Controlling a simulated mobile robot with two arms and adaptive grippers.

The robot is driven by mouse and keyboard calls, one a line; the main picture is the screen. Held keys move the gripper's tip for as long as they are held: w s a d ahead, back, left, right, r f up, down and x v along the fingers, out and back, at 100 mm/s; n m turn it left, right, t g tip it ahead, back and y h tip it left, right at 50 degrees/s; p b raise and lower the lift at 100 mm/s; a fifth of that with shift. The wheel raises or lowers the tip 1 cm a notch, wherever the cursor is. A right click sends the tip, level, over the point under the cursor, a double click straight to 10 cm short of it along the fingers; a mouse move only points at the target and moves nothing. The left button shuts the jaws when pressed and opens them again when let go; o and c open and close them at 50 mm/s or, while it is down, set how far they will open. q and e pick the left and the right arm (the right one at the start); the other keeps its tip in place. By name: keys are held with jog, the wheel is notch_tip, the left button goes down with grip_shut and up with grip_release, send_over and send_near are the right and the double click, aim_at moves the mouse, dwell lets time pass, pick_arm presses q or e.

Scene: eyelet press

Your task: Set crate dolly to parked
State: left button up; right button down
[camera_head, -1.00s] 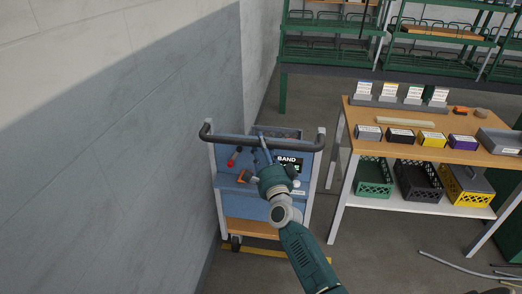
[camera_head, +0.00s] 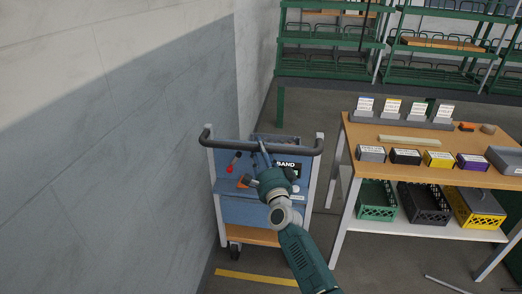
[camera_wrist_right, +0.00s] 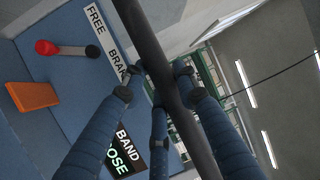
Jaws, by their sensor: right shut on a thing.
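The crate dolly (camera_head: 254,205) is a blue-panelled cart with pale posts, a low wooden deck and a dark push handle (camera_head: 222,144) across its top. It stands close to the grey wall at left. My right gripper (camera_head: 263,150) is shut on the handle. The right wrist view shows its fingers (camera_wrist_right: 165,90) around the dark bar. A red-knobbed lever (camera_wrist_right: 68,49) sits on the panel beside a "FREE BRAK…" label (camera_wrist_right: 107,45), partly covered by the bar. An orange block (camera_wrist_right: 32,96) and a "BAND …OSE" sign (camera_wrist_right: 125,150) are also there. My left gripper is not in view.
A workbench (camera_head: 440,122) with boxes on top and crates below stands right of the dolly, with a narrow gap. Green racks (camera_head: 330,62) stand at the back. A yellow floor strip (camera_head: 255,278) lies on the near side of the dolly. Floor shows between dolly and racks.

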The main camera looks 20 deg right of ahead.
jog(key=shift+d+r, duration=0.1)
jog(key=shift+r, duration=0.15)
jog(key=c, duration=1.3)
grip_release()
jog(key=shift+w, duration=0.15)
jog(key=shift+w+f, duration=0.15)
jog(key=shift+f, duration=0.1)
jog(key=shift+s, duration=0.2)
jog(key=v, duration=1.1)
jog(key=shift+s, duration=0.35)
jog(key=shift+f, duration=0.1)
